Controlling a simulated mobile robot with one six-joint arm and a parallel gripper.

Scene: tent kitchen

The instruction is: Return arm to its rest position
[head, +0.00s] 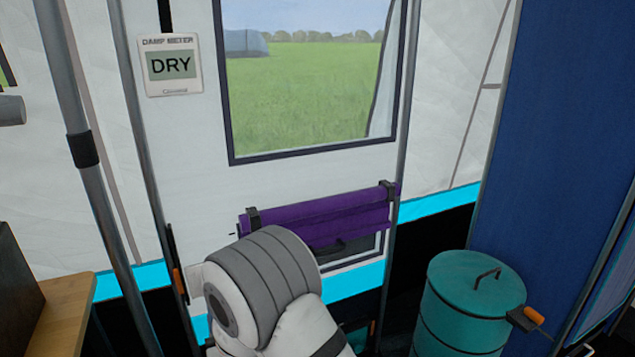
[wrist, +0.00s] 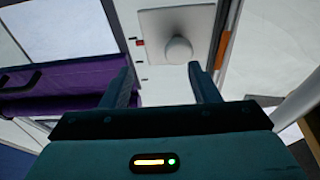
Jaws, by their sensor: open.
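My arm shows in the lower middle of the head view as a white and grey jointed link, in front of the tent wall. My gripper is outside the head view. In the wrist view my gripper (wrist: 160,85) is open, its two dark teal fingers apart with nothing between them. Beyond the fingers is a white panel with a round white knob-like shape (wrist: 178,50).
A purple roll (head: 325,217) hangs below the window (head: 310,85), close behind my arm; it also shows in the wrist view (wrist: 65,85). A teal lidded bin (head: 468,300) stands at right. A damp meter (head: 171,65) reads DRY. A wooden surface (head: 62,318) is at lower left.

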